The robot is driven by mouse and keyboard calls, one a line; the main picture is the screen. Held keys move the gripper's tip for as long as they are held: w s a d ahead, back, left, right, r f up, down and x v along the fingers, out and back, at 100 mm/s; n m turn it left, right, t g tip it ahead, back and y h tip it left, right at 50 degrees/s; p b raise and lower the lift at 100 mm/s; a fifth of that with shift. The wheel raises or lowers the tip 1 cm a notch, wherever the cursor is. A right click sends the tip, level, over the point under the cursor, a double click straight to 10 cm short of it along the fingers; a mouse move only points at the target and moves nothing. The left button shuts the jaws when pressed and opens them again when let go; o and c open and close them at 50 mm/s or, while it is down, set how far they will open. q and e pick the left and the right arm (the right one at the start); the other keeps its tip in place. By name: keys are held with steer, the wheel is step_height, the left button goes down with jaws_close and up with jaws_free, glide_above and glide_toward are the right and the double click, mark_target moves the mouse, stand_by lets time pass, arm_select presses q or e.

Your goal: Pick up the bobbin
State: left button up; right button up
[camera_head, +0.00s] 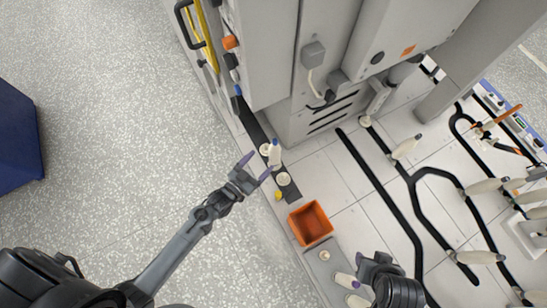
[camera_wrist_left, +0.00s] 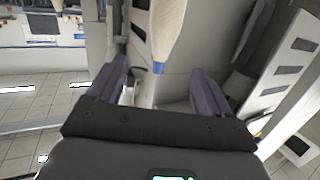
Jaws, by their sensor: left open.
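A cream bobbin with a blue end (camera_head: 274,154) stands near the dark strip beside the grey machine in the head view. My left gripper (camera_head: 260,164) is open just left of and below it, its two purple fingers spread towards it. In the left wrist view the bobbin (camera_wrist_left: 170,30) reaches down from the top, its blue-banded tip between the open fingers, apparently touching neither. My right gripper (camera_head: 372,262) is at the lower right, seen from above; its fingers are not clear.
An orange bin (camera_head: 310,223) stands below the dark strip (camera_head: 291,192). Several other cream bobbins, one of them here (camera_head: 406,147), sit along black tracks at the right. The tall grey machine (camera_head: 320,60) rises close behind the bobbin.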

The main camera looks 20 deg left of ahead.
arm_select(q)
steer(key=t+b, duration=0.1)
steer(key=b, duration=0.2)
glide_toward(270, 155)
steer(key=w, duration=0.3)
steer(key=shift+w+d+f+b, duration=0.25)
steer(key=shift+w+d+b, duration=0.3)
steer(key=shift+w, duration=0.15)
steer(key=x, duration=0.2)
steer(key=b+x, duration=0.1)
steer(key=x, duration=0.1)
steer(key=shift+w+d+r+b, duration=0.1)
steer(key=shift+w+r+b, duration=0.1)
steer(key=shift+w+b, duration=0.1)
steer(key=shift+w+d+f+b, duration=0.15)
steer(key=shift+w+b, duration=0.2)
steer(key=shift+b, duration=0.15)
steer(key=b+x, duration=0.2)
steer(key=x, duration=0.1)
steer(key=shift+d, duration=0.2)
steer(key=shift+w+d+r, duration=0.15)
steer(key=shift+w+r, duration=0.15)
steer(key=shift+w, duration=0.35)
steer(key=shift+s, duration=0.1)
arm_select(e)
step_height(270, 155, down, 11)
steer(key=shift+w+r, duration=0.15)
steer(key=shift+r, duration=0.05)
